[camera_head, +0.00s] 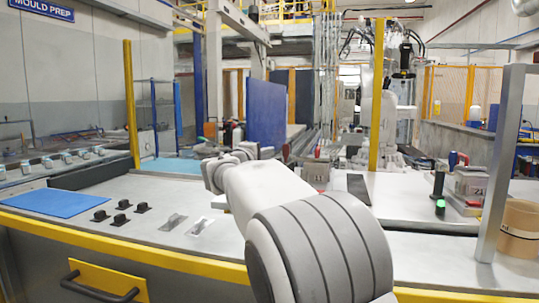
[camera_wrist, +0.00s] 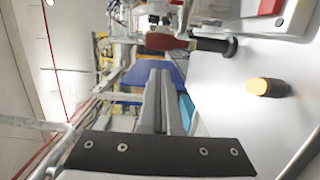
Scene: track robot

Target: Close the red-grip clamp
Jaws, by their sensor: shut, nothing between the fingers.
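A red grip (camera_wrist: 167,41) with a dark end (camera_wrist: 226,46) shows at the top of the wrist view and looks like the red-grip clamp. That view is turned on its side; the grip seems to stand upright above the bench. In the head view a small red upright part (camera_head: 318,150), just beyond my arm, may be the same grip. My gripper (camera_wrist: 163,76) is shut and empty, its fingers apart from the grip in the wrist picture. In the head view my gripper (camera_head: 240,158) is partly covered by my own arm. The clamp's jaw is not clear.
A yellow-topped black post (camera_wrist: 268,87) stands on the bench in the wrist view. The head view shows a blue mat (camera_head: 55,202), black blocks (camera_head: 121,219), a green-lit black post (camera_head: 439,190), and a grey upright (camera_head: 502,165).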

